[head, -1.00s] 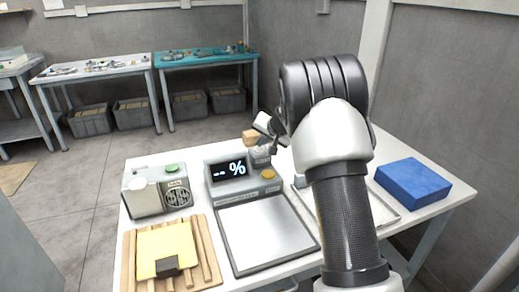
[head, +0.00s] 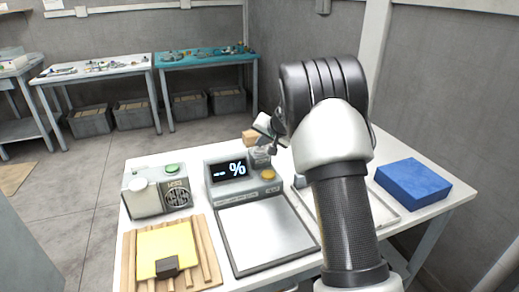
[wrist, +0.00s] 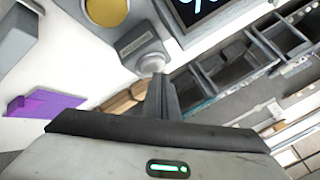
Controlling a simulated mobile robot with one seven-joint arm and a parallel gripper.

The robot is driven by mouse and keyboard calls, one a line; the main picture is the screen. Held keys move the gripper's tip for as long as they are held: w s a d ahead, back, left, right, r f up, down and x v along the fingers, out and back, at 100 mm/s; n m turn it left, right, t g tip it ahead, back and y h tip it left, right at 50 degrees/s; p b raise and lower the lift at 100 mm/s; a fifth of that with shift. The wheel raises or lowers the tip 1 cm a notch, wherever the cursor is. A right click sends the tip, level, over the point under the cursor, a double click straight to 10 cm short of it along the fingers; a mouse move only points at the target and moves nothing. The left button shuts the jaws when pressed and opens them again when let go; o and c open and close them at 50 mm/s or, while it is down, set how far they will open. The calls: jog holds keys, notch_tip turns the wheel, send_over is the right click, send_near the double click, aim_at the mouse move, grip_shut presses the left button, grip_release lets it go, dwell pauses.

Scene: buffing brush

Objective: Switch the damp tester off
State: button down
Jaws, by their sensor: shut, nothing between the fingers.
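The damp tester (head: 231,171) stands on the white table, a grey unit with a lit dark display reading dashes and "%". A yellow round button (head: 268,174) is on its front, and it also shows in the wrist view (wrist: 105,10). A small grey box with a pale round knob (wrist: 152,62) projects from the tester's side beside the display; in the head view this box (head: 260,157) is at the display's right. My gripper (wrist: 158,82) is shut and empty, its tips right at the knob. I cannot tell whether they touch it. In the head view my arm partly hides the gripper.
A flat metal plate (head: 266,232) lies in front of the display. A grey device with a green button (head: 172,169) stands left, above a slatted wooden board with a yellow pad (head: 163,245). A blue block (head: 413,184) lies right. A purple object (wrist: 45,103) shows in the wrist view.

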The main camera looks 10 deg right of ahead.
aim_at(261, 150)
jog(key=shift+f, duration=0.15)
dwell(0.4)
jog(key=shift+f+b, duration=0.35)
jog(key=shift+b, duration=0.35)
jog(key=shift+r, duration=0.45)
jog(key=shift+r+p, duration=2.15)
jog(key=shift+r, duration=0.9)
